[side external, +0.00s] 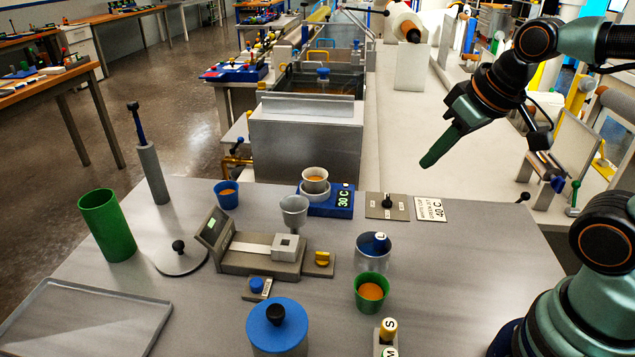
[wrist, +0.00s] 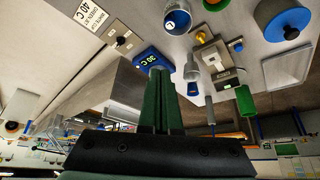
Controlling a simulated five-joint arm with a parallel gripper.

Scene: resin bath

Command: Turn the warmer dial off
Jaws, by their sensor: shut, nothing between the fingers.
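The warmer (side external: 342,205) is a blue box with a "30 C" display, near the back edge of the grey table. A white cup (side external: 315,182) of orange liquid stands on it. The black dial (side external: 388,201) sits on a grey plate right of the warmer; its small labels and exact setting are too small to read. In the wrist view, the warmer (wrist: 150,57) is near my fingertips and the dial (wrist: 121,41) is up and left. My gripper (side external: 429,162), with green fingers, is shut and empty, raised above and right of the dial, apart from it. My gripper's fingers (wrist: 158,75) also show together in the wrist view.
A "40 C" card (side external: 431,209) lies right of the dial plate. The table right of the card is clear.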

